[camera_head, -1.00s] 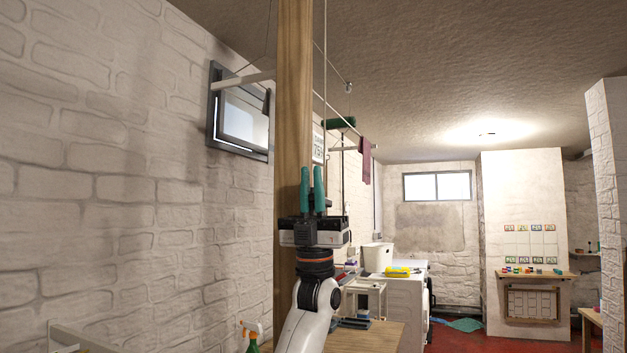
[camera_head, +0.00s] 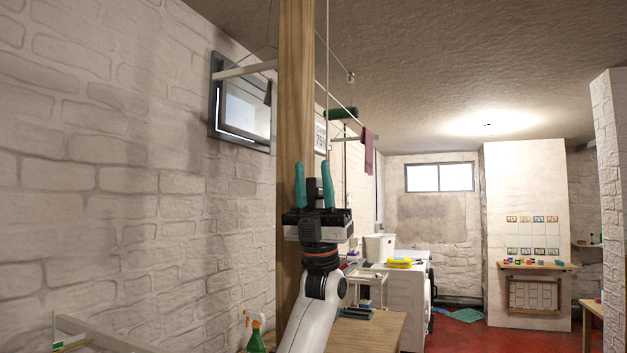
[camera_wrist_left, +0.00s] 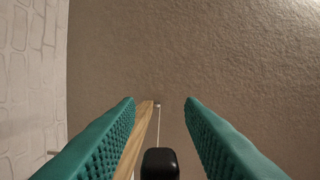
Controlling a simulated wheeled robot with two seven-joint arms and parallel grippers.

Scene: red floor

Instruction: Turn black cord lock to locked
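My left gripper (camera_head: 314,187) points up in front of the wooden post, its two teal fingers open and apart. A small black piece, apparently the black cord lock (camera_head: 319,188), shows between and behind the fingers. In the left wrist view, a rounded black piece (camera_wrist_left: 160,163) sits low between the open fingers (camera_wrist_left: 160,120), with the cord running up behind it. Neither finger visibly touches it there. Its lower part is cut off, and I cannot tell its lock setting. My right gripper is not in view.
The wooden post (camera_head: 296,100) stands right by the gripper. A thin cord (camera_head: 327,70) hangs beside it, and a drying rack bar (camera_head: 245,69) passes high up. A wooden table (camera_head: 375,333) and a green spray bottle (camera_head: 256,335) are below. A brick wall is left.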

